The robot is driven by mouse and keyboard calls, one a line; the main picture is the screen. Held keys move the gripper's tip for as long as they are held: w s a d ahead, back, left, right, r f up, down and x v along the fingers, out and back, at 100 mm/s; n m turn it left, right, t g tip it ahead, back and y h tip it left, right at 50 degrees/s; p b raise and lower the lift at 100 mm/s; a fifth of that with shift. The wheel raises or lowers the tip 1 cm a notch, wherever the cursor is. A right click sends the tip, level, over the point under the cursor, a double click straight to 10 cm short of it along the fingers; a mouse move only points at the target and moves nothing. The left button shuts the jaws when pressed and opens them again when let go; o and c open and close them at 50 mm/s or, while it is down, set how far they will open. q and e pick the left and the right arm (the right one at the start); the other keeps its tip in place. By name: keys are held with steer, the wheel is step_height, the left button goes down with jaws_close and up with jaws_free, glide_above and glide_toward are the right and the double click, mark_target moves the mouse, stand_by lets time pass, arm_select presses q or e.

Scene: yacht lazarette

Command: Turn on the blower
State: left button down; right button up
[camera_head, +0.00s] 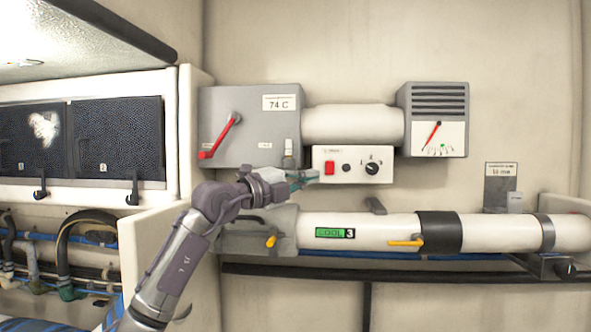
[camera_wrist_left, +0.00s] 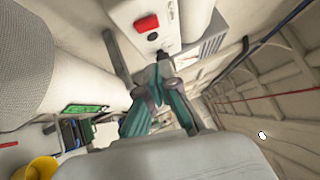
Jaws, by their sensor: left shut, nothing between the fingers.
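The white control box (camera_head: 350,155) is on the wall below the duct. It carries a red rocker switch (camera_head: 329,168), a small black button (camera_head: 346,168) and a black rotary knob (camera_head: 372,168) with numbered marks. The blower is probably the grey unit with a white cylinder (camera_head: 352,125) above the box. My left gripper (camera_head: 314,175) is shut and empty, just left of and slightly below the red switch. In the left wrist view, its fingertips (camera_wrist_left: 163,58) are near the box's lower edge, with the red switch (camera_wrist_left: 146,23) ahead. I cannot tell whether they touch the box.
A grey box (camera_head: 245,130) with a red lever hangs at left, and a vented gauge unit (camera_head: 438,118) at right. A white pipe (camera_head: 375,232) with yellow handles runs below my gripper. The wall right of the gauge is clear.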

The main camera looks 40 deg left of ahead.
arm_select(q)
steer(key=p, duration=0.4)
glide_toward(341, 164)
steer(key=w+d, duration=0.2)
steer(key=w, duration=0.1)
steer(key=shift+w+a+r, duration=0.25)
steer(key=shift+w+a, duration=0.3)
steer(key=shift+w, duration=0.05)
steer(key=shift+d, duration=0.1)
